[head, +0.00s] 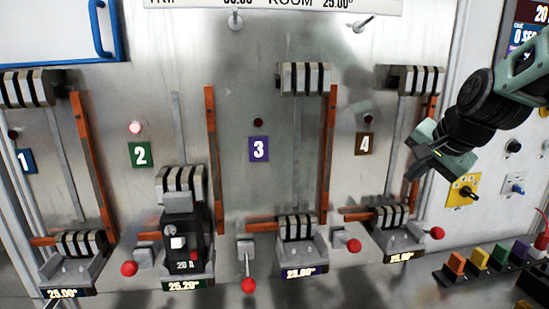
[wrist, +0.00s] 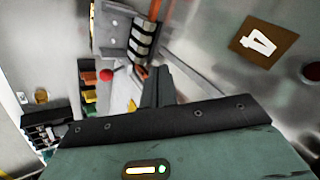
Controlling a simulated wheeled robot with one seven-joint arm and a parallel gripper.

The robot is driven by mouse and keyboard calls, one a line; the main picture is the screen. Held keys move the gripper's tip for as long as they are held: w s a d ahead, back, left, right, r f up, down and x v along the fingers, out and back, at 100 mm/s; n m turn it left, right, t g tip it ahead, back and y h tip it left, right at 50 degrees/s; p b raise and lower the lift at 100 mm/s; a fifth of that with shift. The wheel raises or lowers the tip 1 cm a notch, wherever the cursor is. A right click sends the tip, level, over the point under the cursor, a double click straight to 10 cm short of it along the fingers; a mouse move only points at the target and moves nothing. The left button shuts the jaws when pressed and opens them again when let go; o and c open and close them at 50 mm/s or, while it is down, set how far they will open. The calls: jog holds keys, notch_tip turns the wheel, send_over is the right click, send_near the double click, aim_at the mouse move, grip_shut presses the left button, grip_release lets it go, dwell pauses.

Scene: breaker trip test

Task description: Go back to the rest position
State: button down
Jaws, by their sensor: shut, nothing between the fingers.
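My gripper (head: 422,172) is at the right of the head view, in front of the panel near station 4. Its fingers are together with nothing between them. In the wrist view the dark shut fingers (wrist: 157,88) point toward the station 4 holder (wrist: 122,40), apart from it as far as I can tell. The brown number 4 plate (head: 365,144) is left of my gripper; it also shows in the wrist view (wrist: 262,42). A black breaker (head: 186,232) marked 20 A sits in station 2, under the green number 2 plate (head: 140,154). Stations 1, 3 and 4 hold no breaker.
A yellow-plated knob (head: 464,190) is right of my gripper. Several coloured blocks (head: 478,258) stand at lower right. The lamp (head: 134,128) above number 2 is lit.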

jog(key=s+a+f+n+g+y, duration=0.1)
jog(key=s+a+f+n, duration=0.2)
jog(key=a, duration=0.2)
jog(key=s+a+f+n+g, duration=0.2)
jog(key=s+a+n, duration=0.15)
jog(key=a, duration=0.25)
jog(key=s+a+f+n+g, duration=0.1)
jog(key=s+a+f+n, duration=0.1)
jog(key=s, duration=0.5)
jog(key=s+a+f+n+g+h+b, duration=0.1)
jog(key=s+a+f+n+g, duration=0.1)
jog(key=s+n, duration=0.4)
jog(key=s+a+f+n+g+b, duration=0.1)
jog(key=s+a+f+n, duration=0.3)
jog(key=s, duration=0.4)
jog(key=shift+s+f, duration=0.25)
jog(key=shift+f, duration=0.4)
